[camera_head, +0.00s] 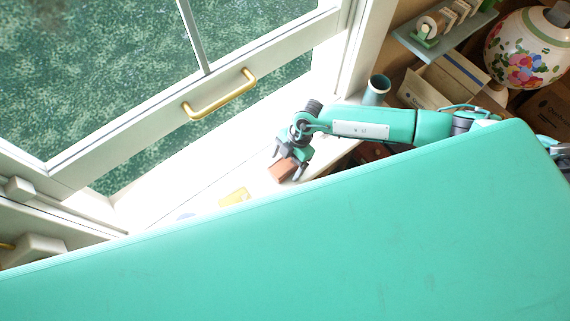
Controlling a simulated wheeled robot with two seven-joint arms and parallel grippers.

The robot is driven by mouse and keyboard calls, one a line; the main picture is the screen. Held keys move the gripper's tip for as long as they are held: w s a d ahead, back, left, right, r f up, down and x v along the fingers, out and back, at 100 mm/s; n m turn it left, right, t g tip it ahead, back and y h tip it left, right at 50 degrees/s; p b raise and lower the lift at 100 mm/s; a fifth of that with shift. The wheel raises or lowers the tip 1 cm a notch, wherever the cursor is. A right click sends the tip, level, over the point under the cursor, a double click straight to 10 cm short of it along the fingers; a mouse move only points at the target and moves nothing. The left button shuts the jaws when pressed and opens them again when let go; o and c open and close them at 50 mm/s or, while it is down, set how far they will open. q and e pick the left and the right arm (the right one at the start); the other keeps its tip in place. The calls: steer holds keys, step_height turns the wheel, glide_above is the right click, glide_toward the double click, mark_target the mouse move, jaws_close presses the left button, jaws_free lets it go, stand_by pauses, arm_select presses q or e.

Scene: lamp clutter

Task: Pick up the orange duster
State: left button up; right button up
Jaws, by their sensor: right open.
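An orange-brown block (283,171), perhaps the orange duster, lies at the white window sill. My right gripper (288,166) is over it, with its open fingers on either side of the block. I cannot tell whether the fingers touch it. The right arm reaches in from the right. My left gripper is not in view.
A yellow item (235,197) lies on the sill (200,185) to the left. A teal cup (376,90) stands behind my right arm. A flowered vase (529,50) and cardboard boxes (460,78) are at the right. A large teal surface hides the lower half.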

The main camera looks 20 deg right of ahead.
mark_target(287, 163)
steer(key=shift+c, duration=0.2)
steer(key=c, duration=1)
step_height(287, 163, up, 20)
steer(key=b, duration=0.5)
steer(key=shift+r, duration=0.2)
